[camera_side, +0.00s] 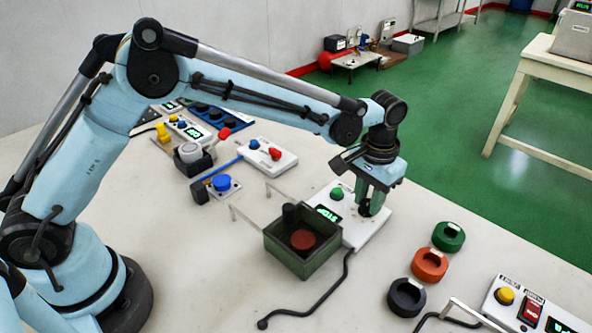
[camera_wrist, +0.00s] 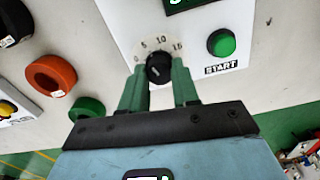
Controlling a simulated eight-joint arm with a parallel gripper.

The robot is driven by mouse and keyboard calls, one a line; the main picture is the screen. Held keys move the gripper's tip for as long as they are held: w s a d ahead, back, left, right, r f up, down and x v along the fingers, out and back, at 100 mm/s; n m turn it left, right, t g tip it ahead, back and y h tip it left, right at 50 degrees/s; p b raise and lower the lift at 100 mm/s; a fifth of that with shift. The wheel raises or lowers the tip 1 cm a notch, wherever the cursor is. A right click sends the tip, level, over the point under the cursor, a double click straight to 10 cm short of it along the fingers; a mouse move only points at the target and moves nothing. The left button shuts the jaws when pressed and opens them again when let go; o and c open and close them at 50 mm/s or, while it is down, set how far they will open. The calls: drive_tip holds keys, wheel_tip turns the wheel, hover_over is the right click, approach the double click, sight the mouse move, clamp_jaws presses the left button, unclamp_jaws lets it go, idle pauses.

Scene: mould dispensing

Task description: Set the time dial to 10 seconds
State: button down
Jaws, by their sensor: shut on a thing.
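The time dial (camera_wrist: 158,69) is a black knob on a white box, with the printed marks 0, 5, 10 and 15 around it. My gripper (camera_wrist: 159,78) has its two green fingers on either side of the knob, shut on it. I cannot read which mark the dial points to. In the side view my gripper (camera_side: 368,204) reaches down onto the white timer box (camera_side: 371,232) and mostly hides the knob. A green START button (camera_wrist: 222,43) sits beside the dial. The lit display (camera_side: 328,214) is too small to read; the wrist view cuts it off.
A green open box (camera_side: 322,265) with a red-brown disc (camera_side: 303,240) inside stands close to the timer box. Green (camera_side: 448,237), orange (camera_side: 430,265) and black (camera_side: 407,297) rings lie to the right. Another white panel (camera_side: 507,282) stands at the lower right.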

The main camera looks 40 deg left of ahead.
sight(368, 202)
drive_tip(key=m, duration=0.3)
drive_tip(key=shift+m, duration=2.2)
drive_tip(key=c, duration=0.8)
unclamp_jaws()
drive_tip(key=shift+r, duration=0.15)
wheel_tip(368, 202, up, 12)
drive_tip(key=shift+f, duration=0.1)
